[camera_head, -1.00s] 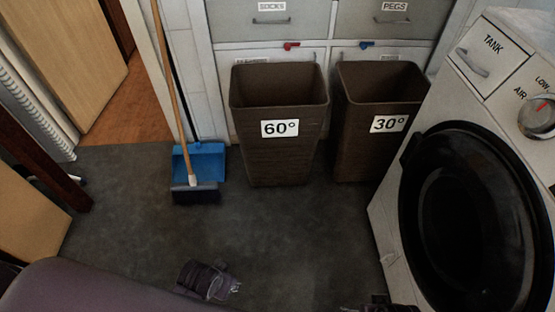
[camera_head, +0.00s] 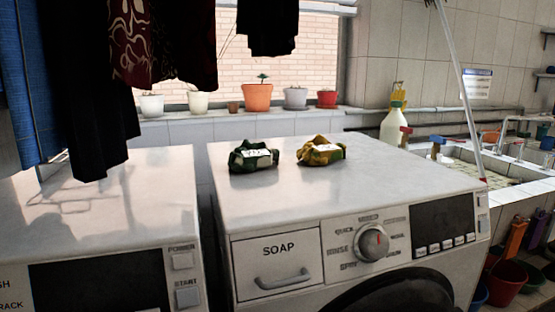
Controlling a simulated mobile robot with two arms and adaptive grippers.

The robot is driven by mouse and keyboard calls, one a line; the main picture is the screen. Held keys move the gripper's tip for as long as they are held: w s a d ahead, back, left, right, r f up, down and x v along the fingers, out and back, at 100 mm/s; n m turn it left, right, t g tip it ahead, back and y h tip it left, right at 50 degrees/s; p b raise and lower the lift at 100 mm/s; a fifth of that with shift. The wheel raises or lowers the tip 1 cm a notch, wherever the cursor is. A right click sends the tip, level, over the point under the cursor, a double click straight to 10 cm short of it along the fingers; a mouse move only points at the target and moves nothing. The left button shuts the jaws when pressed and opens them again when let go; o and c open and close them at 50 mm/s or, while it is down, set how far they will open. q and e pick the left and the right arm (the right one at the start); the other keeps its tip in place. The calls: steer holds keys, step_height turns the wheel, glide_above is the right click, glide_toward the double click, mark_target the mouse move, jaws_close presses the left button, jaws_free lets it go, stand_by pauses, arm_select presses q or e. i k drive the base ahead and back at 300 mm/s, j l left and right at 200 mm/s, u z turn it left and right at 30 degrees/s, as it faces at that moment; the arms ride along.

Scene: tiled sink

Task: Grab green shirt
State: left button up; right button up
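A crumpled dark green cloth (camera_head: 253,156) with a white patch lies on top of the right washing machine (camera_head: 400,185). It looks like the green shirt, bunched into a small heap. A second crumpled cloth (camera_head: 321,151), yellow and brown with some green and a white patch, lies just right of it, a small gap apart. Neither of my grippers shows in the head view now.
Another white machine (camera_head: 110,215) stands at the left, with a narrow gap between the two. Dark clothes (camera_head: 95,90) hang above it. Potted plants (camera_head: 257,95) line the window sill. A bottle (camera_head: 395,122) and a sink (camera_head: 500,165) are at the right. The machine top's front is clear.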

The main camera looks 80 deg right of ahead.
mark_target(253, 153)
steer(key=z, duration=2.45)
